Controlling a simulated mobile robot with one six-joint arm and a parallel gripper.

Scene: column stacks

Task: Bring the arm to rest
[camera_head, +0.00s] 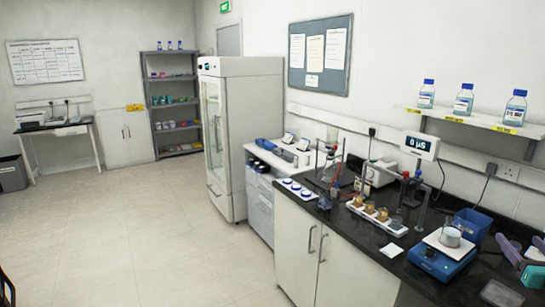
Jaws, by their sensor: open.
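My gripper is not in view, and I cannot make out my arm. A dark shape is cut off at the lower left edge, and I cannot tell what it is. On the black bench top (345,226) at the right stands a white tray (397,231) with several small vessels, some amber-filled. Stands with red clamps (405,174) rise around it. A meter (420,145) reads "0 µS".
A blue stirrer (440,262) carries a glass vessel (451,237). A blue bin (471,226) and purple-handled tools (509,250) are near the right edge. Bottles stand on the wall shelf (470,122). A tall fridge (250,130) stands mid-room. The floor (130,240) at left is clear.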

